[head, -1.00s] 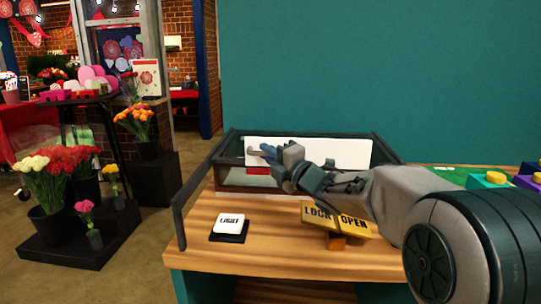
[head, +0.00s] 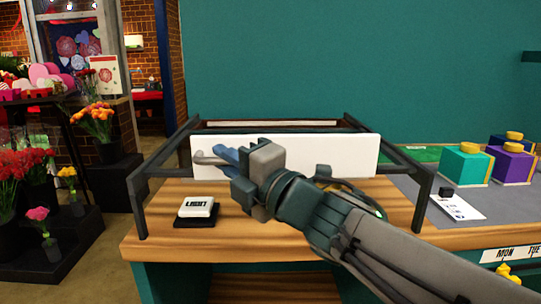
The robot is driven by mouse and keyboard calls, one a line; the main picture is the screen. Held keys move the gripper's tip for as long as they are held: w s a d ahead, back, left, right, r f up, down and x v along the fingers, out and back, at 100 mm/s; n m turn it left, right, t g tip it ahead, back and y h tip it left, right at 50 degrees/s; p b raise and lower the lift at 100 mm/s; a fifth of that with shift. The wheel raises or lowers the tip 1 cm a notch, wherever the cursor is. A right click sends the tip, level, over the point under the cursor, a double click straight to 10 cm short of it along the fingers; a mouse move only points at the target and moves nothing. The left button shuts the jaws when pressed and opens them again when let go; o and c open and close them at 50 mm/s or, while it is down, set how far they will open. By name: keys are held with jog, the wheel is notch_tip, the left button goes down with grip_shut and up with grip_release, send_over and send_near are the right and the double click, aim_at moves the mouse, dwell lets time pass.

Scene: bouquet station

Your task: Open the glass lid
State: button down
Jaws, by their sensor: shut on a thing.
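A dark-framed case (head: 167,150) stands on the wooden counter, with side rails and front posts at left and right. The glass lid's clear pane is hard to make out, so I cannot tell how far it is raised. A white panel (head: 340,154) stands upright across the case. My gripper (head: 222,155) is in front of the panel's left part, with its blue fingers shut on a small grey handle (head: 203,158). My wrist and forearm hide the middle and right of the counter front.
A white block on a black base (head: 196,208) sits on the counter at left. Teal (head: 463,165) and purple (head: 511,163) boxes stand at right, near a white card (head: 456,205). Flower buckets stand on the floor at far left. A teal wall is behind.

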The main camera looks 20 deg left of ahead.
jog(key=shift+s+d, duration=0.1)
jog(key=shift+s, duration=0.3)
jog(key=c, duration=1.5)
grip_release()
jog(key=shift+o, duration=0.2)
